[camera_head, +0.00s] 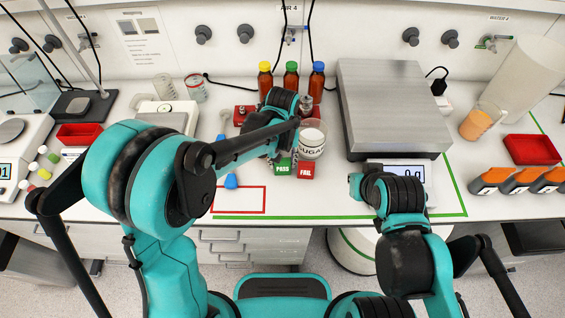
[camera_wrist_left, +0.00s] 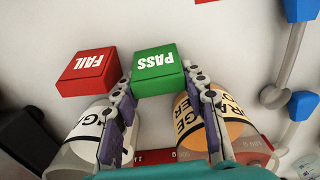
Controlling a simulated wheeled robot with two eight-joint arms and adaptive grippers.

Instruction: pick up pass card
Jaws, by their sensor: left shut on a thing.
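The pass card is a green block marked PASS (camera_head: 283,168), standing on the white bench in front of the sugar jar. It also shows in the left wrist view (camera_wrist_left: 158,72). My left gripper (camera_wrist_left: 158,82) is shut on it, one finger at each side. The fail card, a red block (camera_head: 306,170), stands just beside it and also shows in the left wrist view (camera_wrist_left: 88,72). In the head view my left arm hides part of the gripper. My right arm is over the front of the scale; its fingers cannot be made out.
A glass sugar jar (camera_head: 312,138) stands right behind the cards. An orange-labelled jar (camera_wrist_left: 212,122) is close to a finger. Several brown bottles (camera_head: 291,78) stand farther back. A steel scale (camera_head: 392,105) is to the right. A red-outlined area (camera_head: 240,211) lies empty in front.

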